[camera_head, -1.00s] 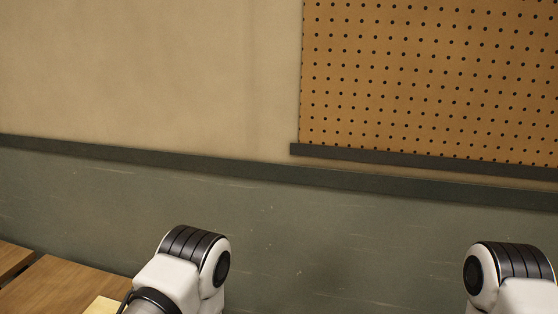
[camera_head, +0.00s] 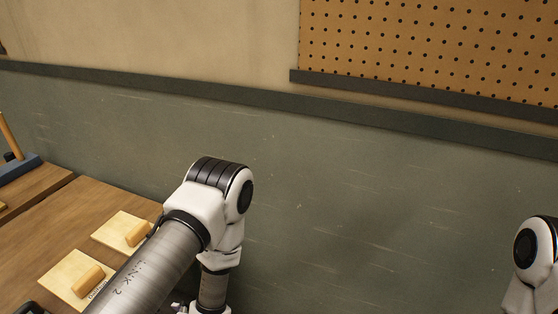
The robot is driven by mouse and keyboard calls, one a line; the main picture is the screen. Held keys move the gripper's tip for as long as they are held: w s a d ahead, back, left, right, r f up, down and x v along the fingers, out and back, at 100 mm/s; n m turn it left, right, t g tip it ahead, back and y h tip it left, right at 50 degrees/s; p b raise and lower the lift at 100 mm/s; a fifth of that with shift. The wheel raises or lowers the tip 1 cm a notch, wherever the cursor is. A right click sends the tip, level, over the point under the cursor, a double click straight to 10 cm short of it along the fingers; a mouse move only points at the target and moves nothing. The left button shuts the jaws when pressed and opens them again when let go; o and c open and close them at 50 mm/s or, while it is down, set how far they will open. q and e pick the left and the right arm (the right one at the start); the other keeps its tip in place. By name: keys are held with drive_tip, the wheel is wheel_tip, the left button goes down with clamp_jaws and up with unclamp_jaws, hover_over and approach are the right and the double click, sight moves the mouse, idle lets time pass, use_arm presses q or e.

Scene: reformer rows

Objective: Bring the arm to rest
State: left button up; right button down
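My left arm (camera_head: 160,255) comes in from the lower left, with its elbow joint raised in front of the wall and a further link hanging down at the bottom edge. My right arm (camera_head: 535,260) shows only as a joint at the right edge. Neither gripper can be made out in the head view, so I cannot see whether they are open or hold anything.
A wooden table (camera_head: 105,204) stands at the lower left. On it lie two pale boards with wooden blocks, a far one (camera_head: 110,224) and a near one (camera_head: 60,273). A blue base with a wooden post (camera_head: 20,168) stands at the far left. A wall with a pegboard (camera_head: 430,50) is behind.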

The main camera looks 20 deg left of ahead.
use_arm(q)
drive_tip(key=s+d+f+n+g+h+b, duration=0.1)
drive_tip(key=s+d+f+n+h, duration=0.2)
drive_tip(key=d+n, duration=0.4)
drive_tip(key=s+d+f+n+g+h+b, duration=0.1)
drive_tip(key=s+d+f+n+h, duration=0.3)
drive_tip(key=n, duration=0.7)
drive_tip(key=s+d+h, duration=0.2)
drive_tip(key=d+h, duration=0.1)
drive_tip(key=d, duration=0.1)
drive_tip(key=shift+h, duration=0.3)
drive_tip(key=shift+s, duration=0.15)
